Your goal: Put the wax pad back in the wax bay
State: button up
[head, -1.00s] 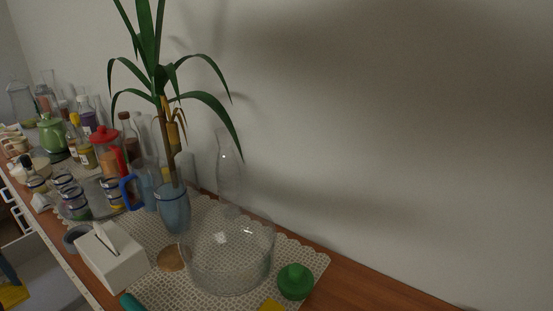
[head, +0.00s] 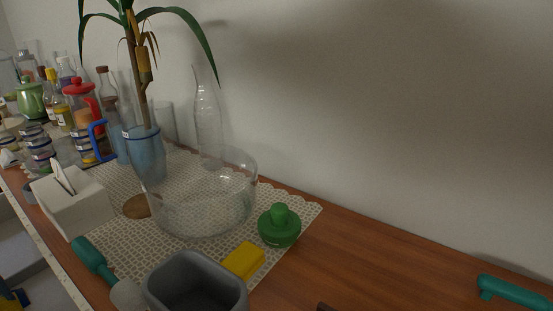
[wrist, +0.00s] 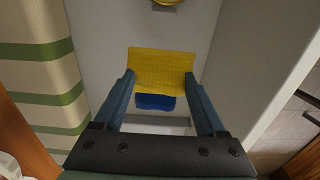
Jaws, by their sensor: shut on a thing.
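In the wrist view my gripper (wrist: 160,76) is shut on a yellow, finely textured pad (wrist: 162,62), which spans the two blue fingers. I take this to be the wax pad. A dark blue block (wrist: 155,102) shows just below the pad; I cannot tell whether they touch. The pad is over a pale surface (wrist: 105,35) beside a white wall or panel (wrist: 265,60). No label shows which place is the wax bay.
A wooden counter (head: 370,262) holds a glass bowl (head: 200,205), a green-lidded thing (head: 279,228), a yellow block (head: 243,261), a grey container (head: 195,283), a tissue box (head: 75,205) and a potted plant (head: 148,155). The wrist view shows striped green cloth (wrist: 40,52) at left.

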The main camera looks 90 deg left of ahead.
notch_tip(320, 180, down, 8)
jog(key=b, duration=0.3)
jog(key=shift+f, duration=0.25)
jog(key=shift+r, duration=0.1)
jog(key=o, duration=0.7)
jog(key=shift+f, duration=0.2)
jog(key=o, duration=0.4)
jog(key=shift+o, duration=0.2)
jog(key=shift+r, duration=0.15)
notch_tip(320, 180, up, 12)
jog(key=p, duration=0.4)
jog(key=shift+r, duration=0.1)
